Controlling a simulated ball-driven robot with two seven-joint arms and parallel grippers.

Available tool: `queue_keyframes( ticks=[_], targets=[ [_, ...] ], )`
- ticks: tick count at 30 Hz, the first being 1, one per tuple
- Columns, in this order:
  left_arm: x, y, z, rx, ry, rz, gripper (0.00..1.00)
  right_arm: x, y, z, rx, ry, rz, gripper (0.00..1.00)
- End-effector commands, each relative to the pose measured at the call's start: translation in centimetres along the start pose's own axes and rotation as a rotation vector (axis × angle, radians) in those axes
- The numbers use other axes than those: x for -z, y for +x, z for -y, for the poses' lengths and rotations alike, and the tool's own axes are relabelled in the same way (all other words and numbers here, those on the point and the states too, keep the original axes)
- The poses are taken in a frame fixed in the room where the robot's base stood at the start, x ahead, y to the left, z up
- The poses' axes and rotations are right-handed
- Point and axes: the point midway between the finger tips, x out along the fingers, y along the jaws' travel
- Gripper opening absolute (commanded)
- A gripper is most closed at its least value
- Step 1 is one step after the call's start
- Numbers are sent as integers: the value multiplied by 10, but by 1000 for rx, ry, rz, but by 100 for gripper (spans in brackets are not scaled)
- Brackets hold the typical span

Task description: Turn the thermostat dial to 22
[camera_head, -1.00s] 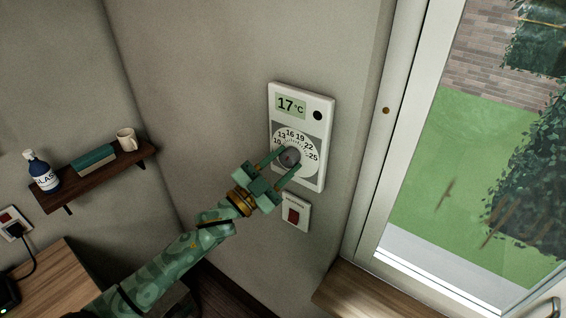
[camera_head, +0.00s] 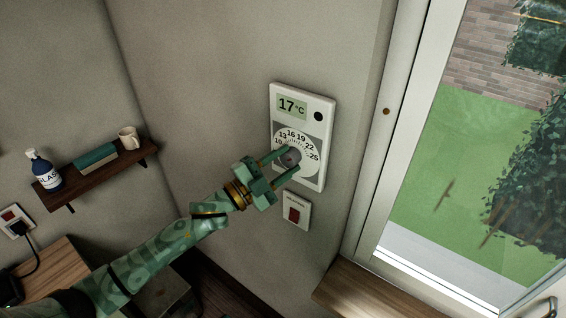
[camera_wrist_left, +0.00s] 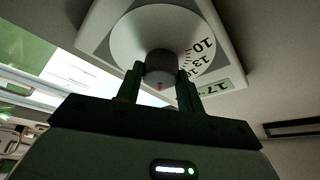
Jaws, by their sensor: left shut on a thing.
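The white thermostat (camera_head: 301,98) hangs on the grey wall, and its display (camera_head: 292,106) reads 17 °C. Its round scale (camera_head: 296,141) shows 10, 13, 16, 19, 22 and 25. The grey dial knob (camera_head: 291,157) sits at the scale's centre. My left gripper (camera_head: 284,160) reaches up from the lower left, with one finger on each side of the knob, shut on it. In the left wrist view the knob (camera_wrist_left: 160,66) is between the fingertips, with a small red mark on it. My right gripper is not in view.
A red switch (camera_head: 294,215) on a white plate is just below the thermostat. A window frame (camera_head: 385,150) stands to the right. A shelf (camera_head: 100,176) with a bottle, book and mug is at the left.

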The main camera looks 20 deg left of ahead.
Motion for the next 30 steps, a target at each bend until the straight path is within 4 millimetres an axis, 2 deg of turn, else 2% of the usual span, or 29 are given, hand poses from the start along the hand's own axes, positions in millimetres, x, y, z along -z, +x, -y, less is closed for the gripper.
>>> queue_keyframes(
  ticks=[3, 4, 6, 14, 19, 23, 30],
  targets=[
    [0, 0, 0, 0, 0, 1, 15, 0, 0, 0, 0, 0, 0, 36],
    [0, 0, 0, 0, 0, 1, 40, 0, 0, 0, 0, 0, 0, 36],
    [0, 0, 0, 0, -1, 1, 59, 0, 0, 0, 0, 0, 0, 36],
    [0, 0, 0, 0, -2, 1, 59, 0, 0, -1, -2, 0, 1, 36],
    [-2, -14, -2, 0, -1, 2, 59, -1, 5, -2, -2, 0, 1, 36],
    [-3, -43, -5, -3, -3, 4, 59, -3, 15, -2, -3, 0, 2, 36],
    [-3, -110, -6, -5, -3, 4, 59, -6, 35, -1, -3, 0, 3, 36]
  ],
)
